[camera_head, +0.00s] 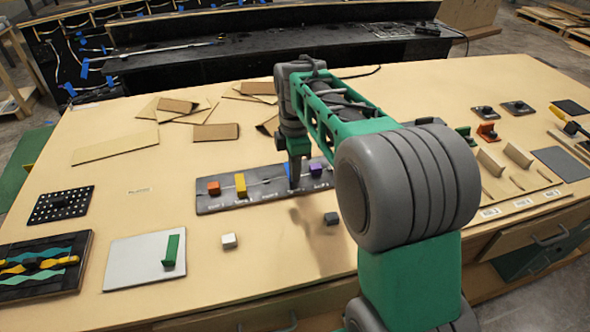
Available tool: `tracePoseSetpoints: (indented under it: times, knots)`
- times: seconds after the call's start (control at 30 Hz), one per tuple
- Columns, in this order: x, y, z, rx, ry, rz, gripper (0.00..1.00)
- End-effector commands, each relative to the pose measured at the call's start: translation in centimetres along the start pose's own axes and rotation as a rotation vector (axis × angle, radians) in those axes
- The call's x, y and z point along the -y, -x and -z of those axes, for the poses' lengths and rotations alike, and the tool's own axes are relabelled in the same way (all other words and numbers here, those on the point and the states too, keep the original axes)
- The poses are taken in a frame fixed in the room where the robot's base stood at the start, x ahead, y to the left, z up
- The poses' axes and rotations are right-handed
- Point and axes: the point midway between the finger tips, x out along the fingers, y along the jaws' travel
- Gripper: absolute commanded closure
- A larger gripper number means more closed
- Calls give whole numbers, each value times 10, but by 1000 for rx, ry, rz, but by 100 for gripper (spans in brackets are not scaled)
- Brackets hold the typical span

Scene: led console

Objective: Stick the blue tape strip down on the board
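A long dark grey board (215,205) with printed labels lies in the middle of the table. An orange block (214,188), a yellow piece (240,185) and a purple block (316,170) stand on it. My gripper (294,184) points down over the board, between the yellow piece and the purple block. A small bit of blue (288,168) shows right beside my gripper, mostly hidden by it; it may be the blue tape strip. I cannot tell whether the gripper holds it or whether it touches the board. The gripper's fingers are too small and dark to read.
A white cube (229,241) and a dark grey cube (331,218) lie in front of the board. A light grey plate with a green piece (171,250) lies front left. Cardboard pieces (115,146) lie behind. Wooden holders (490,160) stand right. My arm hides the table's right middle.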

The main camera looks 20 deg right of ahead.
Motion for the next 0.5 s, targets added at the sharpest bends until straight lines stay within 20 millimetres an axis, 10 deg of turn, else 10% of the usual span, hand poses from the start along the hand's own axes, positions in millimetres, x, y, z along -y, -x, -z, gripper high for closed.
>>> tracePoseSetpoints:
  times: [0.5]
  knots:
    - [0,-6,0,0,0,0,100]
